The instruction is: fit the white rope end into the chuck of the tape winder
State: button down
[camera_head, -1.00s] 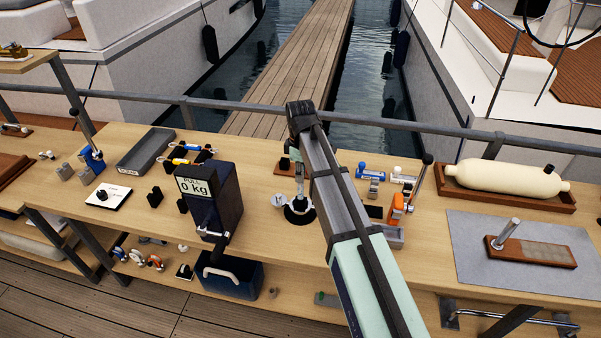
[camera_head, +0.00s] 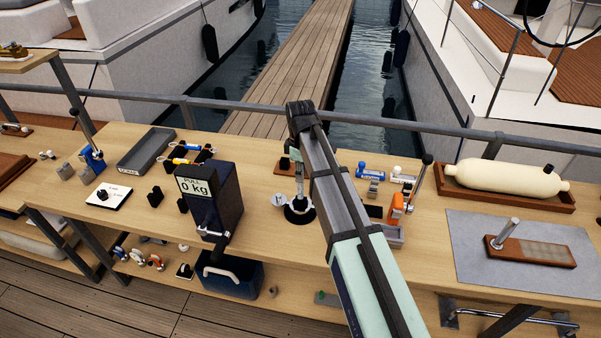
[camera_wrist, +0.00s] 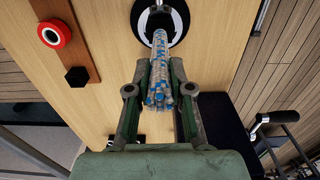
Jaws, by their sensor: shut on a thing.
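My gripper (camera_wrist: 160,76) is shut on a thick rope end (camera_wrist: 159,66) in the wrist view. The rope is mottled white, grey and blue, and its frayed-looking near end sits between the fingers. Its far end points at a black ring (camera_wrist: 182,22) with a pale metal part inside. I cannot tell whether the rope touches that part. In the head view the black ring (camera_head: 299,217) lies on the bench below my wrist, and my arm hides much of the grip. I cannot tell which item is the tape winder; its chuck is not clearly seen.
A dark pull gauge reading 0 kg (camera_head: 212,200) stands left of my arm. An orange lever tool (camera_head: 397,208) stands right. A cream fender (camera_head: 505,176) lies in a tray at the far right. A grey tray (camera_head: 146,150) is at the left. A railing runs behind the bench.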

jog(key=b, duration=0.2)
send_over(301, 198)
jog(key=w, duration=0.1)
jog(key=shift+a+f, duration=0.1)
jog(key=shift+f, duration=2.75)
jog(key=c, duration=1)
grip_release()
jog(key=shift+o, duration=0.2)
jog(key=shift+r, duration=0.1)
notch_tip(301, 198, up, 12)
jog(key=shift+f, duration=0.1)
